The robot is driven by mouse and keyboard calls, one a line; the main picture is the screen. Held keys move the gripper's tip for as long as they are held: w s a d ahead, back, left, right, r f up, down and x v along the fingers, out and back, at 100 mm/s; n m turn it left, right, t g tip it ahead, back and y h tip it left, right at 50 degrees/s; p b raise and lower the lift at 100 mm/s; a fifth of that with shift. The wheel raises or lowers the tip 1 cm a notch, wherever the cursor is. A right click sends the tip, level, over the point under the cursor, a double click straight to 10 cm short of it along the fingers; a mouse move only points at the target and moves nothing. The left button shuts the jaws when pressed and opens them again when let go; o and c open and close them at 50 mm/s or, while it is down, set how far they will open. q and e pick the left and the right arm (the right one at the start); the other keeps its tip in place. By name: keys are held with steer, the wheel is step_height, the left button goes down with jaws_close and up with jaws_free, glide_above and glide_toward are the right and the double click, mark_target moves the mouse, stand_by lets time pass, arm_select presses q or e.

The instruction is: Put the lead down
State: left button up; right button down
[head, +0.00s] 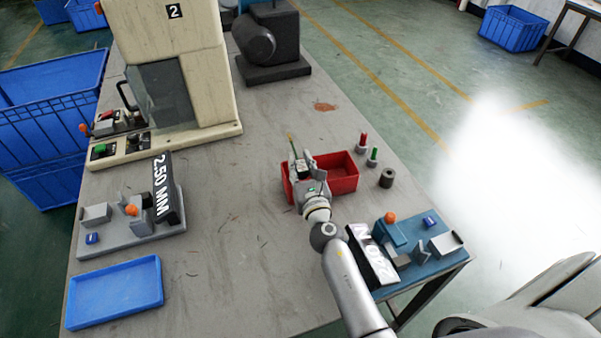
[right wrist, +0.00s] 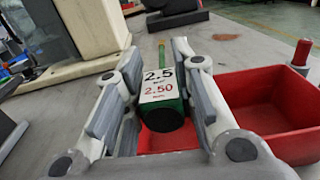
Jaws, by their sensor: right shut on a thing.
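My right gripper (head: 302,166) is over the red tray (head: 342,184). It is shut on the lead (right wrist: 162,85), a dark green body with a white label reading 2.5 and 2.50. In the right wrist view the lead sits between the two fingers, and a thin yellow-green cable runs away from its far end. The lead (head: 301,167) is small in the head view and partly hidden by the fingers. I cannot tell whether it touches the tray. My left gripper is not in view.
A grey fixture with a 2.50 MM sign (head: 162,188) and an empty blue tray (head: 114,292) are on the left. A blue fixture (head: 433,261) is at right. Red and green pegs and a dark cylinder (head: 387,178) stand right of the red tray. A beige machine (head: 170,60) stands behind.

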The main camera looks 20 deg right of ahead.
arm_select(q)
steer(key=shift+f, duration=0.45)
arm_select(e)
steer(key=shift+f, duration=0.4)
steer(key=shift+f+b, duration=0.65)
steer(key=shift+b, duration=0.05)
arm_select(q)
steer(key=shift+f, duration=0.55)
arm_select(e)
steer(key=c, duration=1.2)
jaws_free()
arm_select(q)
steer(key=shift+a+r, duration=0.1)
arm_select(e)
steer(key=shift+r, duration=0.15)
steer(key=shift+r+p, duration=0.7)
steer(key=shift+p, duration=0.15)
arm_select(q)
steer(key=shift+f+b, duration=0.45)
steer(key=shift+b, duration=0.65)
arm_select(e)
steer(key=s, duration=0.4)
steer(key=s+a, duration=0.1)
steer(key=s, duration=0.3)
steer(key=s+a, duration=0.1)
steer(key=s, duration=0.3)
steer(key=shift+f, duration=0.2)
